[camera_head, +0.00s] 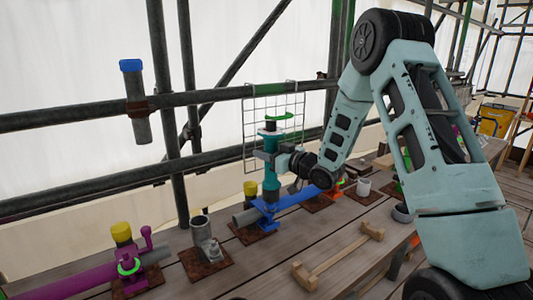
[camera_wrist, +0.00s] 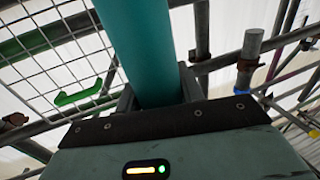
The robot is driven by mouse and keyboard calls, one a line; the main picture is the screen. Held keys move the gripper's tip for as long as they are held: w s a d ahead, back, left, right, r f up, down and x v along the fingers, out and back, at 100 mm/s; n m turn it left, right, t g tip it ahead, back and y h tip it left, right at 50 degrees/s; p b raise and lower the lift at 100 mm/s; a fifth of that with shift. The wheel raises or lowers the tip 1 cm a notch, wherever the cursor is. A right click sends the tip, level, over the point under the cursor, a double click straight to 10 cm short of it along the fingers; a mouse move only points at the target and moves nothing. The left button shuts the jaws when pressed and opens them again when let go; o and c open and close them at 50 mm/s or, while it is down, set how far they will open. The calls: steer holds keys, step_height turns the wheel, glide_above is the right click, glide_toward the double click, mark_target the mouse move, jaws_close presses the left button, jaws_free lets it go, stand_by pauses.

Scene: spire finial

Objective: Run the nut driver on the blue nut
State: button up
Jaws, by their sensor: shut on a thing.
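The teal nut driver (camera_head: 271,184) stands about upright on the bench, with a dark top (camera_head: 270,127). My gripper (camera_head: 268,156) is shut around its upper body from the right. In the wrist view the teal shaft (camera_wrist: 143,45) runs between the two fingers (camera_wrist: 156,95). The driver's lower end is right over a blue clamp (camera_head: 267,213) with a long blue bar (camera_head: 297,199). The blue nut cannot be told apart there; the driver seems to cover it. Whether the driver touches the nut is unclear.
A magenta clamp (camera_head: 126,261) with a yellow cap and a grey cup (camera_head: 203,231) stand to the left. An orange clamp (camera_head: 335,194) and a white cup (camera_head: 364,186) are to the right. A wooden tool (camera_head: 337,258) lies in front. A wire grid (camera_head: 253,112) hangs behind.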

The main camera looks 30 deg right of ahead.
mark_target(267, 168)
steer(key=shift+f+b, duration=1.8)
steer(key=shift+f, duration=0.4)
steer(key=shift+s+f, duration=0.15)
steer(key=shift+f, duration=0.25)
stand_by(1.2)
stand_by(0.5)
